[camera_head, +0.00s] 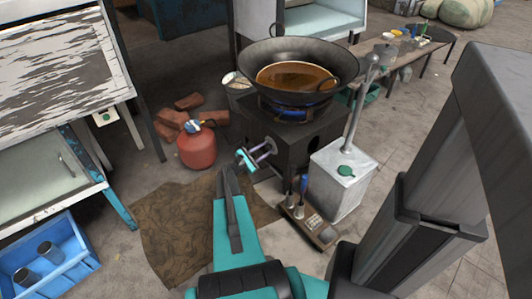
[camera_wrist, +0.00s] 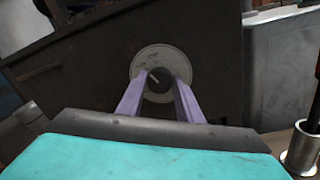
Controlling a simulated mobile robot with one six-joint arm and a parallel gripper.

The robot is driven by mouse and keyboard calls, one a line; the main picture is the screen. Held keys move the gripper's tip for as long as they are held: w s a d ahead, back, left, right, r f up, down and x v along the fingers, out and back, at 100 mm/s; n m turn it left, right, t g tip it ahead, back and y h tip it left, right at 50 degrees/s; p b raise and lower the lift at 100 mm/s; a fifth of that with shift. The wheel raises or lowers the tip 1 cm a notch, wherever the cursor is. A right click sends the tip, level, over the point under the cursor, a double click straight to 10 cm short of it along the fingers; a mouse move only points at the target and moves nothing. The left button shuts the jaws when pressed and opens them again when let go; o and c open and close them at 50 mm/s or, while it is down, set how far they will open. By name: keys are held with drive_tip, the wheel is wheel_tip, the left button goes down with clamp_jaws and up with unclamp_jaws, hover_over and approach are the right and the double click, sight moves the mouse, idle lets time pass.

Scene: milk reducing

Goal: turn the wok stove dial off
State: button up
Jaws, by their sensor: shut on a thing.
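The wok stove (camera_head: 288,135) is a dark box with a lit blue flame under the wok (camera_head: 335,75), which holds brown liquid. In the wrist view the stove's dark front panel (camera_wrist: 90,60) carries a round pale dial plate (camera_wrist: 157,53) with a dark knob (camera_wrist: 158,94) at its middle. A light pointer line on the knob slants up to the left. My gripper (camera_wrist: 160,78) has its two purple fingers on either side of the knob and is shut on it. In the head view my gripper (camera_head: 268,148) reaches the stove's front; the dial is hidden there.
A red gas cylinder (camera_head: 197,149) stands left of the stove. A metal canister (camera_head: 345,185) with a green cap is close on the right, and a holder with tools (camera_head: 308,222) sits in front. A brown mat (camera_head: 180,230) lies on the floor.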

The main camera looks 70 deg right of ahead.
drive_tip(key=m+b, duration=0.3)
drive_tip(key=shift+s+a+f+b, duration=0.2)
drive_tip(key=shift+a+f+b, duration=0.05)
drive_tip(key=shift+f+b, duration=0.1)
drive_tip(key=m+b, duration=0.2)
drive_tip(key=shift+r+m, duration=0.1)
drive_tip(key=shift+m, duration=0.2)
drive_tip(key=shift+b, duration=0.3)
drive_tip(key=shift+r, duration=0.1)
drive_tip(key=o, duration=1)
drive_tip(key=shift+d, duration=0.1)
drive_tip(key=shift+o, duration=0.2)
drive_tip(key=shift+w, duration=0.1)
drive_tip(key=shift+w+r, duration=0.1)
drive_tip(key=p+v, duration=0.2)
drive_tip(key=v, duration=1.1)
drive_tip(key=shift+w+a+f+p, duration=0.2)
drive_tip(key=shift+a+f+p, duration=0.05)
drive_tip(key=shift+p, duration=0.1)
